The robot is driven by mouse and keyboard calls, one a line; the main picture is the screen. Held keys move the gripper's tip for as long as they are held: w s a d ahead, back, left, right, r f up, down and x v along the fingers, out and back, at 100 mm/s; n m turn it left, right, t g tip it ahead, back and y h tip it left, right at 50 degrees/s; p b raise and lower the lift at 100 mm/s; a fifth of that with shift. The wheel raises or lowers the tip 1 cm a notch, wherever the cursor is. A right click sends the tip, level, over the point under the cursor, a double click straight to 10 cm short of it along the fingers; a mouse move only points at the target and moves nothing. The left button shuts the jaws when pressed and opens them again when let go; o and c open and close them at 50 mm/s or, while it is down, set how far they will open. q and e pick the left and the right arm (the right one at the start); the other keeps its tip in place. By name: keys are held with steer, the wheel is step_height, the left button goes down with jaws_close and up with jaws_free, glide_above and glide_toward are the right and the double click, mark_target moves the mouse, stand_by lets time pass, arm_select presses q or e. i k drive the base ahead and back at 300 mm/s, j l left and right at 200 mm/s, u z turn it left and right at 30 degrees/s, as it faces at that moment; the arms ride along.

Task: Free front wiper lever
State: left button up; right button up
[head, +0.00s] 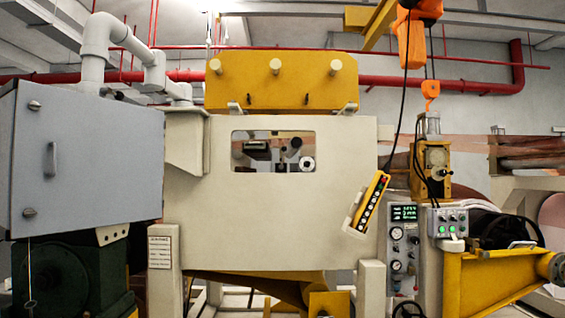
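I cannot make out a wiper lever for certain in the head view. The cream machine housing (290,225) fills the middle, with a rectangular window (273,151) in its front. Rollers or shafts show dimly through the window. Two small light metal levers or brackets stand on the housing's top edge, one at the left (235,108) and one at the right (347,108). I cannot tell whether either is the wiper lever. Neither of my grippers is in view.
A grey cabinet (85,155) stands at the left above a dark green machine (70,280). A yellow button pendant (372,202) hangs at the housing's right. An orange hoist (411,40) hangs above. A gauge panel (404,250) and a yellow frame (490,280) stand at the right.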

mark_target(281, 167)
steer(key=i+j+z, duration=0.4)
steer(key=i, duration=0.4)
steer(key=i+j+z, duration=0.35)
steer(key=i, duration=0.4)
steer(key=i+j+z, duration=0.4)
steer(key=i+j, duration=0.2)
steer(key=j, duration=0.25)
